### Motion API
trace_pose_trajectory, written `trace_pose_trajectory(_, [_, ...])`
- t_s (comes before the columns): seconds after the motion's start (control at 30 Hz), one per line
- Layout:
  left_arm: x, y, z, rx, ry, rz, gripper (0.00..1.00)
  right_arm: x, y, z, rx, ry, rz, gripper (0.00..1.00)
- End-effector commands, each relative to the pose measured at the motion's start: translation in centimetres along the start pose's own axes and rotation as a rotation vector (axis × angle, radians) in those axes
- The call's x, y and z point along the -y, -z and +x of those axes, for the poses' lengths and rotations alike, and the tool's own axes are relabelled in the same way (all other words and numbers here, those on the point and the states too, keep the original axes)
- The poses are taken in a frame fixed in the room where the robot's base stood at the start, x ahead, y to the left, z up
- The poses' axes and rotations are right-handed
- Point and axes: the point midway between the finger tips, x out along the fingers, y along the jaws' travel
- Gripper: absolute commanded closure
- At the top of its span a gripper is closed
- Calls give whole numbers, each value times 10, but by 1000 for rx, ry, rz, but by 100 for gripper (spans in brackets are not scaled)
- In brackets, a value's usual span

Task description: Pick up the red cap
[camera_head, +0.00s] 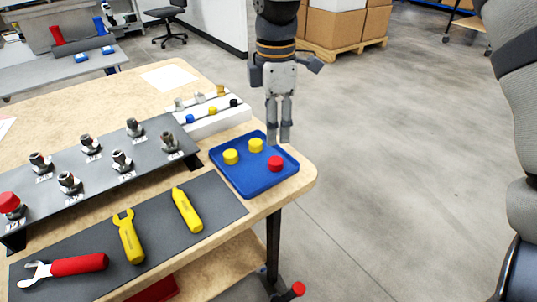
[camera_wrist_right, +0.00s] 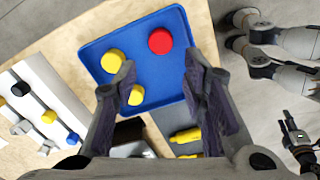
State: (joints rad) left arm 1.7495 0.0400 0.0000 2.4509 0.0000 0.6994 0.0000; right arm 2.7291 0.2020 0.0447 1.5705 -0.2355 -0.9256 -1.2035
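The red cap (camera_head: 275,163) lies in the blue tray (camera_head: 242,187) at the table's right corner, with two yellow caps (camera_head: 231,157) beside it. In the right wrist view the red cap (camera_wrist_right: 160,41) sits near the tray's upper right corner, just beyond the fingertips. My right gripper (camera_head: 278,138) points down above the tray's far side, apart from the cap. In its wrist view the right gripper (camera_wrist_right: 158,64) has its fingers spread, with nothing between them.
Another red cap (camera_head: 9,200) is at the left end of a dark rack (camera_head: 100,178) with several metal fittings. A white rack (camera_head: 215,122) with small caps stands behind the tray. Right of the table is open floor.

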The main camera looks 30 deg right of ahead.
Motion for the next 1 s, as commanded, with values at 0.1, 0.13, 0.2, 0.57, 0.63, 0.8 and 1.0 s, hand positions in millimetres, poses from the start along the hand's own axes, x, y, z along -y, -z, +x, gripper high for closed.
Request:
trace_pose_trajectory(0.1, [0,-2,4,11,1,0,60,0,0,27,2,6,1,61])
trace_pose_trajectory(0.13, [0,-2,4,12,1,0,60,0,0,31,2,6,1,61])
trace_pose_trajectory(0.2, [0,-2,5,12,1,0,60,0,0,38,1,4,1,61])
trace_pose_trajectory(0.57, [0,-4,9,23,1,1,60,1,0,88,0,1,3,61])
trace_pose_trajectory(0.63, [0,-4,8,22,1,1,60,1,0,87,0,0,3,61])
trace_pose_trajectory(0.8, [0,-4,8,22,1,1,60,1,0,86,0,-1,3,79])
trace_pose_trajectory(1.0, [0,-4,8,22,1,1,60,1,0,86,0,0,2,83])
